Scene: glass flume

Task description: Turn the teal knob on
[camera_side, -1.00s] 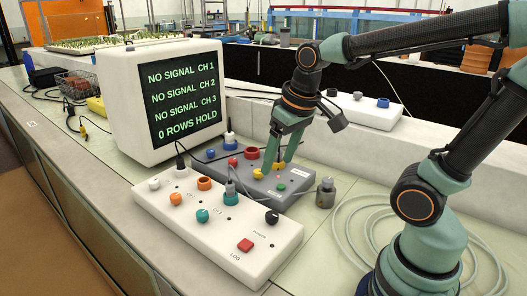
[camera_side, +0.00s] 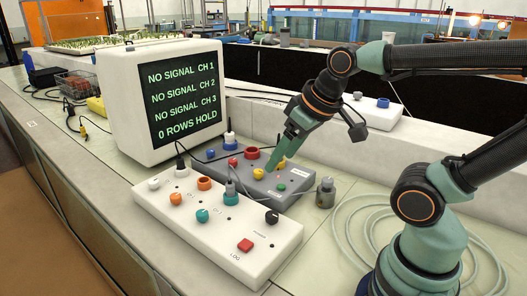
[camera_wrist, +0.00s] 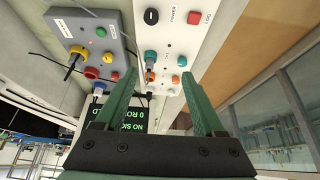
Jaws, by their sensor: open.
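The teal knob (camera_side: 202,215) stands on the front white panel (camera_side: 165,216), beside an orange knob (camera_side: 175,198). Its pointer setting is too small to read. In the wrist view the teal knob (camera_wrist: 182,61) lies ahead of my fingers, above the right fingertip in the picture. My gripper (camera_side: 270,167) is in front of the grey box in the side view, up and to the right of the teal knob and apart from it. The wrist view shows my gripper (camera_wrist: 163,84) with its two green fingers wide apart and nothing held.
A plug with a cable (camera_side: 231,188), an orange ring (camera_side: 204,183), a black power knob (camera_side: 271,217) and a red LOG button (camera_side: 245,245) share the panel. The grey box (camera_side: 235,177) stands behind. The monitor (camera_side: 185,103) reads NO SIGNAL for three channels and 0 ROWS HOLD.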

